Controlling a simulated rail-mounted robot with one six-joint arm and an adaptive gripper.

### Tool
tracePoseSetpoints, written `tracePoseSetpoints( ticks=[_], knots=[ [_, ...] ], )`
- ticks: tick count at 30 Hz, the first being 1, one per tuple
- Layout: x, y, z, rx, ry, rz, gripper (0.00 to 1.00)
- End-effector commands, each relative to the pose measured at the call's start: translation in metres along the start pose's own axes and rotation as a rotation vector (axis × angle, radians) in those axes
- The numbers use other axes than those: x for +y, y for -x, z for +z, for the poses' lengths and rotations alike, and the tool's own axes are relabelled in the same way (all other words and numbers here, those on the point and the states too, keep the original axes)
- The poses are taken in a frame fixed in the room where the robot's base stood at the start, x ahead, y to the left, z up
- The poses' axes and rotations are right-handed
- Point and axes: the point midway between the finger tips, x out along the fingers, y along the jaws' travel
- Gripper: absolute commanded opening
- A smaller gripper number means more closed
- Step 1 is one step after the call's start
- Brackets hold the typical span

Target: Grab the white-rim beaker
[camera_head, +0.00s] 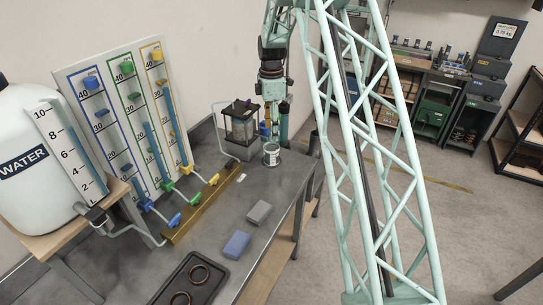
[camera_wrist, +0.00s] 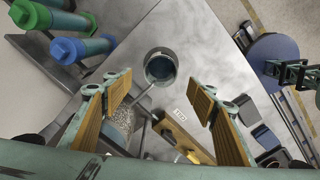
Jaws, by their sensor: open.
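The beaker (camera_head: 271,155) stands upright on the grey bench near its far right edge, with a pale rim and a white label on its side. In the wrist view the beaker (camera_wrist: 160,68) is seen from above, with a light ring around a dark blue-grey inside. My gripper (camera_wrist: 160,97) is open and empty. Its tan-padded fingers are spread left and right, and the beaker lies ahead of the gap between them, apart from both. In the head view my gripper (camera_head: 270,120) hangs above and behind the beaker; its fingertips are hard to make out.
A glass-sided apparatus (camera_head: 240,130) stands just left of the beaker. A brass valve bar (camera_head: 205,203) and a gauge board (camera_head: 125,115) are further left. A blue block (camera_head: 236,244), a grey block (camera_head: 259,212) and a black tray (camera_head: 165,293) lie nearer. Green and blue cylinders (camera_wrist: 82,48) show upper left.

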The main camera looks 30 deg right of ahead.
Motion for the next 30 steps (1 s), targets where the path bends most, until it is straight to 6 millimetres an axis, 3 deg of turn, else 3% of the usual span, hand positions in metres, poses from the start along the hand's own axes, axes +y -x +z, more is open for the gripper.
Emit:
tracePoseSetpoints(
  ticks=[14, 30],
  knots=[
    [-0.001, -0.007, 0.0, 0.0, -0.001, -0.001, 0.53],
    [-0.001, -0.07, 0.0, 0.0, -0.001, -0.001, 0.53]
  ],
)
